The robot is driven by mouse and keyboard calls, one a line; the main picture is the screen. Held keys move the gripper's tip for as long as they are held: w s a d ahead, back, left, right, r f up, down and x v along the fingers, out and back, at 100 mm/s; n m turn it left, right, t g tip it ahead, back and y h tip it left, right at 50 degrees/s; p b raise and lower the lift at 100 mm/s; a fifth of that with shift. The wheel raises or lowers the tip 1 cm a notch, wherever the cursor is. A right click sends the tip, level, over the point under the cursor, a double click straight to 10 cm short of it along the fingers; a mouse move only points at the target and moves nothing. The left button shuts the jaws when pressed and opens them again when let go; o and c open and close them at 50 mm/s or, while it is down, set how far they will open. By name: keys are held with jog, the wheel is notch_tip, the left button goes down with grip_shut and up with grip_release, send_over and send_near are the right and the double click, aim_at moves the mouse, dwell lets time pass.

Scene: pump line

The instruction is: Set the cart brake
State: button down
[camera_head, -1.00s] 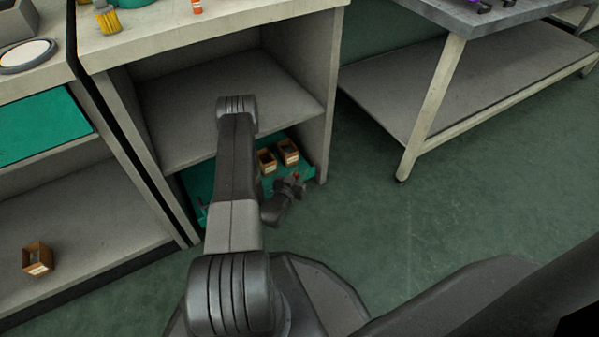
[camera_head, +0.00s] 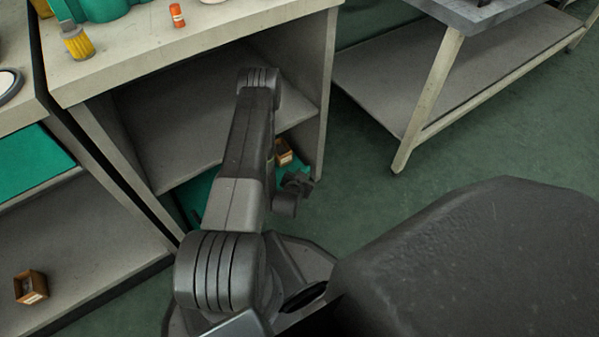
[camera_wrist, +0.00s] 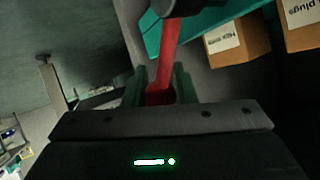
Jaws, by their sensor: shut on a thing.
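In the wrist view my gripper (camera_wrist: 160,84) is shut on a red lever (camera_wrist: 168,50), with one finger on each side of it. The lever's upper end meets a dark round part (camera_wrist: 185,6). A teal cart (camera_wrist: 240,14) edge lies just behind it. In the head view my gripper (camera_head: 298,184) is low at the front right of the cart's teal tray (camera_head: 200,192), under the bench. My arm hides much of the cart, and the lever cannot be made out there.
A box (camera_head: 283,152) stands on the cart; the wrist view shows two labelled boxes (camera_wrist: 236,42) close to the lever. The bench's right side panel (camera_head: 327,95) is close to my gripper. A grey table (camera_head: 440,85) stands at right, with open floor before it.

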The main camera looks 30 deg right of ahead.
jog(key=shift+d+f+y, duration=0.2)
jog(key=shift+y, duration=0.1)
dwell(0.4)
jog(key=c, duration=1.2)
grip_release()
